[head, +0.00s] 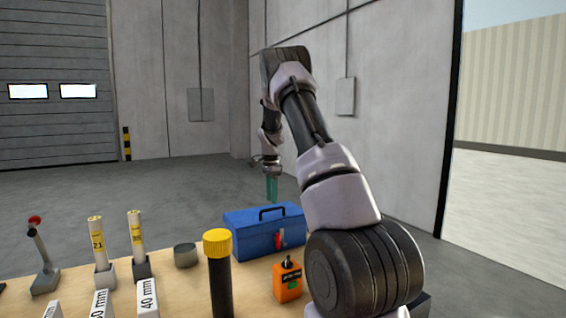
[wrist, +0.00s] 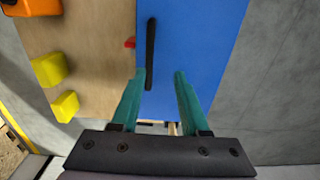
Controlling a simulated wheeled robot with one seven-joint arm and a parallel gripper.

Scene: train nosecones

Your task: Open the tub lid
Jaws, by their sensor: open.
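The tub is a blue box (head: 258,242) with a lid, a black handle on top (head: 271,211) and a red latch (head: 278,239) on its front. The lid looks shut. In the wrist view the blue lid (wrist: 205,45) fills the middle, with the handle (wrist: 151,50) running lengthwise and the red latch (wrist: 130,43) at its left edge. My gripper (head: 271,200) points down above the lid. Its teal fingers (wrist: 159,74) are apart with nothing held. One end of the handle shows between them, closer to the left finger; I cannot tell the exact height gap.
A grey cup (head: 186,255), two labelled tubes in holders (head: 97,245) (head: 137,235) and a red-knobbed lever (head: 40,250) stand further left on the wooden table.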

